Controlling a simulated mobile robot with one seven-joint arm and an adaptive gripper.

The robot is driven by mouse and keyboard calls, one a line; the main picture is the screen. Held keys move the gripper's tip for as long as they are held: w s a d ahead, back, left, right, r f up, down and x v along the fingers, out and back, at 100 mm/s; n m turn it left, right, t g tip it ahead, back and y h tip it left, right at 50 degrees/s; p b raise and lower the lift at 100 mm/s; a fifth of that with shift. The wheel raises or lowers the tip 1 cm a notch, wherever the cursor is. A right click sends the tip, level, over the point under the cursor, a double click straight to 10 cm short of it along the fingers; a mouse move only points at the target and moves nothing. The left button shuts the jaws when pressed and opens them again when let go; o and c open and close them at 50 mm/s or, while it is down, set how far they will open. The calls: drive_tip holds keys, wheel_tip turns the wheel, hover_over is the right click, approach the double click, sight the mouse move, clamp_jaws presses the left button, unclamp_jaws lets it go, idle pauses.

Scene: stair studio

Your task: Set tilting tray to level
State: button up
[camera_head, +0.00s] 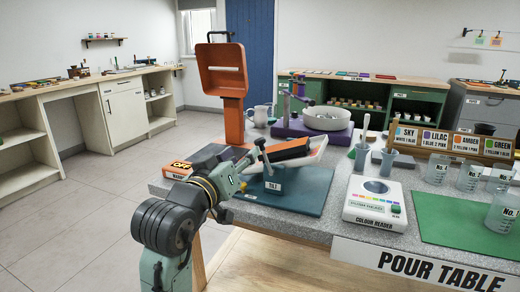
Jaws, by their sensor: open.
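The tilting tray (318,151) is a pale tray on a blue stand with a base plate (300,199) and a label reading TILT. It slopes, with its right end higher than its left. A dark block with an orange edge (288,150) appears to lie on it. A thin grey lever with a dark knob (261,144) stands at the left of the stand. My gripper (247,164) is open, close beside the lever at its left. I cannot tell whether it touches the lever. My gripper and arm hide part of the stand's left side.
An orange stand (234,118) and an orange OFF box (181,167) are behind and left of my gripper. The colour reader (375,204) sits right of the blue base. Beakers (468,178) and a green mat (458,217) are farther right. The table's front edge is close.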

sight(258, 143)
drive_tip(key=p+x, duration=0.1)
drive_tip(key=x, duration=0.4)
drive_tip(key=p+x, duration=0.1)
drive_tip(key=x, duration=0.5)
drive_tip(key=shift+s+d+f, duration=0.1)
drive_tip(key=shift+d+f, duration=0.05)
drive_tip(key=shift+f, duration=0.05)
clamp_jaws()
